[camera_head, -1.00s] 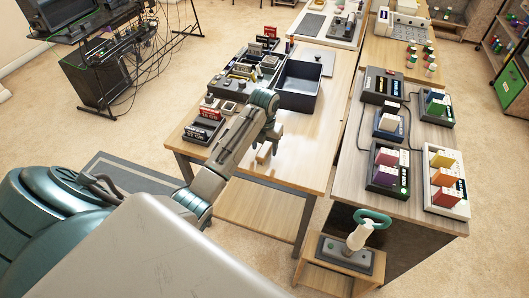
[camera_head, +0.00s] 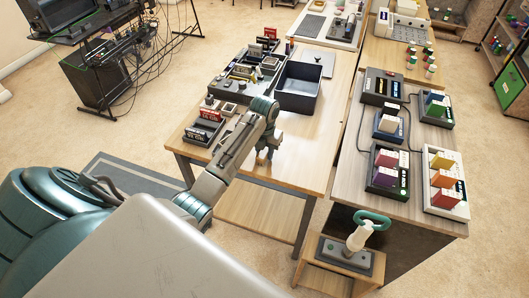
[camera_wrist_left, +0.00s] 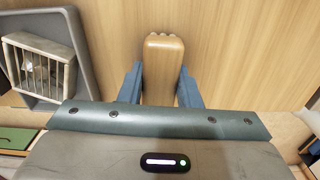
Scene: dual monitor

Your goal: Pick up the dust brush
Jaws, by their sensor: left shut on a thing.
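The dust brush shows in the left wrist view as a rounded light-wood piece (camera_wrist_left: 163,70) with a ridged end, between the two blue fingers. My left gripper (camera_wrist_left: 161,88) is shut on it. In the head view my left gripper (camera_head: 265,157) points down at the front part of the wooden table (camera_head: 300,160). The brush is mostly hidden there by the gripper, and I cannot tell whether it is lifted clear of the tabletop. My right gripper is in neither view.
A dark open bin (camera_head: 298,88) stands behind the gripper. Dark trays with small parts (camera_head: 203,130) lie to its left. The tabletop right of the gripper is clear. A side bench (camera_head: 405,200) holds boxes with coloured blocks. A joystick stand (camera_head: 345,255) is at the front.

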